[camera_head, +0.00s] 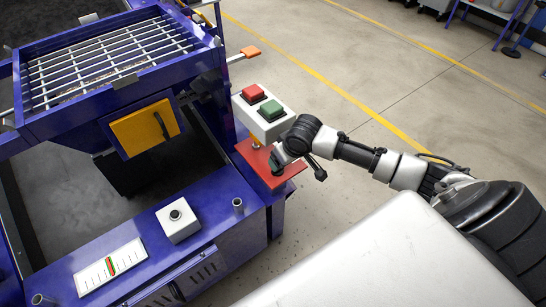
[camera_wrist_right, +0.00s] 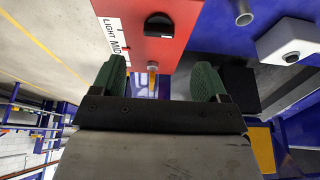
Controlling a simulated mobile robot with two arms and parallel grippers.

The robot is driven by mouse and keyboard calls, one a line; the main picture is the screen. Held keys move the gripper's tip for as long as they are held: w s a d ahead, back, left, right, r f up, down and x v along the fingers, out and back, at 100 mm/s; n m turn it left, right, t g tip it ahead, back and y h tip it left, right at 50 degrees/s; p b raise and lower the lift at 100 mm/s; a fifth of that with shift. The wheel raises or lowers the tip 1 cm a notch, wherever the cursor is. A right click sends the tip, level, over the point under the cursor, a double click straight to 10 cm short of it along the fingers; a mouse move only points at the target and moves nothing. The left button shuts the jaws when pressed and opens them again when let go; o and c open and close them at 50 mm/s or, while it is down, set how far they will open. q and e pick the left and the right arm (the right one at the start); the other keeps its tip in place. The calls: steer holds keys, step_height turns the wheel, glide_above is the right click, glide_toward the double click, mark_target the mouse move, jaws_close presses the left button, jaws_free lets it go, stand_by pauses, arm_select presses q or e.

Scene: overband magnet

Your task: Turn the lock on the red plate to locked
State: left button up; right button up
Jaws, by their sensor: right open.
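The red plate (camera_head: 262,170) sticks out from the blue machine under the button box in the head view. In the right wrist view the red plate (camera_wrist_right: 180,52) fills the top middle. It carries a black knob (camera_wrist_right: 160,25) beside a white label strip (camera_wrist_right: 112,32) reading "LIGHT MID". A small silver fitting with a yellow-orange piece (camera_wrist_right: 153,76) sits at the plate's edge, between the fingers in the picture; I cannot tell whether it is the lock. My right gripper (camera_wrist_right: 161,82) is open and empty, its green fingers apart. In the head view the gripper (camera_head: 285,165) covers part of the plate.
A grey box with red and green buttons (camera_head: 265,115) stands just behind the plate. An orange tab (camera_head: 250,52) sticks out beyond it. A white box with a black button (camera_head: 179,221) and a short metal tube (camera_head: 238,205) are on the blue deck.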

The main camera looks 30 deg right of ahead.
steer(key=b+x, duration=0.1)
steer(key=x, duration=0.6)
steer(key=shift+w+f, duration=0.1)
steer(key=shift+f, duration=0.25)
steer(key=shift+w+f+b, duration=0.15)
steer(key=shift+f+b, duration=0.2)
steer(key=shift+f, duration=0.05)
